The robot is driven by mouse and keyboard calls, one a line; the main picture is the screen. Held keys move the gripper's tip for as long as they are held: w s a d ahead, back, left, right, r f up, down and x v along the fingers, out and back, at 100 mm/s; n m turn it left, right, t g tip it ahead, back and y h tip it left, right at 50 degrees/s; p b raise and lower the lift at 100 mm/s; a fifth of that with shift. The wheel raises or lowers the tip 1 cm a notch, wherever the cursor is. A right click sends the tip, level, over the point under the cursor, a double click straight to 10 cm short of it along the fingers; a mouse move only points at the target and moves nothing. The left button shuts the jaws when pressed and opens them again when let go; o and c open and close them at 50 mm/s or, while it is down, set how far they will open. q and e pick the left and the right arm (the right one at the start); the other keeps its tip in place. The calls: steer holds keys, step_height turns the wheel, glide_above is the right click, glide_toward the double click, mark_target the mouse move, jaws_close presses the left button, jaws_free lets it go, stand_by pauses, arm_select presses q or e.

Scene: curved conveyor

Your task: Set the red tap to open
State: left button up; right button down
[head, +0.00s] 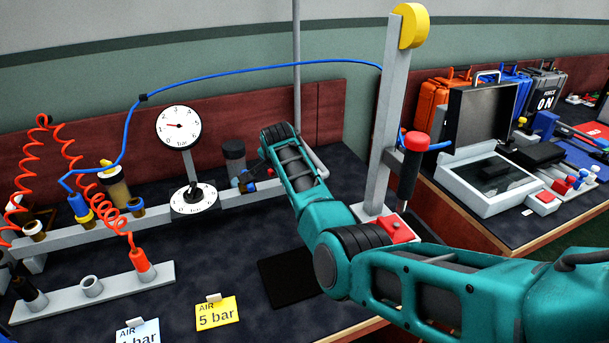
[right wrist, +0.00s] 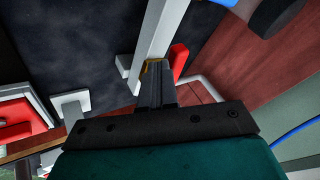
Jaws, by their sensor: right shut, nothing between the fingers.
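In the right wrist view a red piece (right wrist: 181,58), apparently the tap's handle, stands beside the pale rail (right wrist: 157,35). My right gripper (right wrist: 153,66) is shut with nothing between its fingers, and its tips are close to the rail and the red piece. I cannot tell whether they touch. In the head view my right arm reaches to the right end of the grey rail (head: 135,222), where small blue and dark parts (head: 246,181) show. The arm covers much of that spot, so the tap's setting is unclear. My left gripper is out of view.
A dial gauge (head: 180,128) and a dark cylinder (head: 234,160) stand along the rail. A blue hose (head: 250,70) arches overhead. A grey post (head: 388,130) with a yellow disc rises beside my arm.

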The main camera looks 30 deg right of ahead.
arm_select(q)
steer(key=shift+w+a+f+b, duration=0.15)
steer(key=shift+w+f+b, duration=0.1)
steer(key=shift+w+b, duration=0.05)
arm_select(e)
steer(key=shift+w+a, duration=0.45)
steer(key=shift+w, duration=0.25)
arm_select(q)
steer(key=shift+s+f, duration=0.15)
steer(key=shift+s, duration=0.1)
arm_select(e)
steer(key=shift+w+a+r, duration=0.1)
steer(key=shift+w+r, duration=0.05)
steer(key=shift+r, duration=0.1)
